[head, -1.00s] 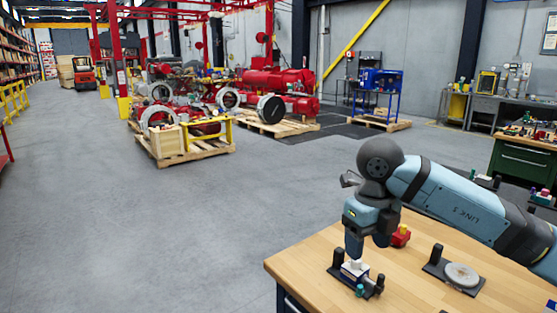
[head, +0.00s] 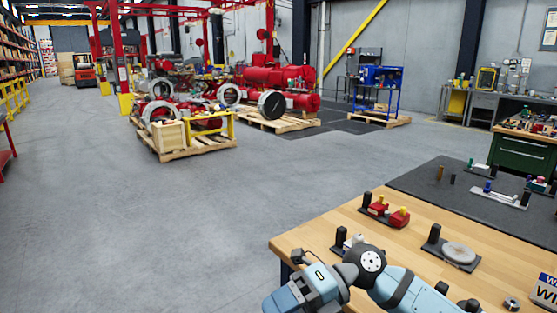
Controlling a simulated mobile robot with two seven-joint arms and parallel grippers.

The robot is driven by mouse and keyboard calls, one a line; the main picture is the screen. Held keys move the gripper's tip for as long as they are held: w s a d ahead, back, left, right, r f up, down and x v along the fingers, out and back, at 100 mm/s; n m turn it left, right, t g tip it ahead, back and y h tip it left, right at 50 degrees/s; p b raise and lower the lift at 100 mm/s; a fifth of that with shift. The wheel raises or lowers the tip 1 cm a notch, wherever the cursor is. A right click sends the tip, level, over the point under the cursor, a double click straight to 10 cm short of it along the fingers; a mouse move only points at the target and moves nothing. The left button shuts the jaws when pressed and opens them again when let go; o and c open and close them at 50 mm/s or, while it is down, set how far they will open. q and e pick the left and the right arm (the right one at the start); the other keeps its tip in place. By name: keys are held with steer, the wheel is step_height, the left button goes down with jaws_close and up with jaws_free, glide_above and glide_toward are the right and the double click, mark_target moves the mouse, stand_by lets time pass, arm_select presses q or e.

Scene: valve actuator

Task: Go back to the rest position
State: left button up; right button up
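My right arm comes in from the lower right and bends at a dark round joint over the near-left part of the wooden workbench (head: 318,232). Its blue hand, my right gripper (head: 302,290), hangs past the bench's left side at the bottom edge. The fingers do not show clearly, so I cannot tell if it is open or holds anything. My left gripper is not in view. A black fixture with a white part (head: 351,241) stands just behind the arm and is partly hidden by it.
A red part with yellow tops (head: 398,217) sits on a black holder at the back of the bench. A grey disc (head: 459,253) lies on a black stand to the right. A dark mat (head: 432,190) bears small parts.

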steer(key=w+d+f+m+t+b, duration=0.1)
steer(key=d+f+m+t, duration=0.3)
steer(key=m+t, duration=0.5)
steer(key=w+d+f+m+t+h+b, duration=0.1)
steer(key=d+f+m+t+b, duration=0.1)
steer(key=f+m+t, duration=0.7)
steer(key=w+d+f+m+t+b, duration=0.1)
steer(key=d+f+m+t, duration=0.15)
steer(key=m+t, duration=0.65)
steer(key=s+d+f+m+g+h+b, duration=0.1)
steer(key=s+d+f+m+g+h, duration=0.3)
steer(key=f, duration=0.4)
steer(key=s+d+f+m+g+h+b, duration=0.1)
steer(key=s+d+f+m+g+h, duration=0.1)
steer(key=s+f+m, duration=0.4)
steer(key=s+d+f+m+g+h+b, duration=0.1)
steer(key=s+d+f+m+g+h, duration=0.2)
steer(key=f, duration=0.6)
arm_select(q)
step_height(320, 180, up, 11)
steer(key=p, duration=2)
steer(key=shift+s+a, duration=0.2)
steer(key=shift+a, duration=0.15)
arm_select(e)
step_height(320, 180, up, 15)
steer(key=s+d, duration=0.1)
steer(key=s, duration=0.2)
steer(key=shift+d+n+g+h, duration=0.3)
steer(key=shift+d+n+g, duration=0.1)
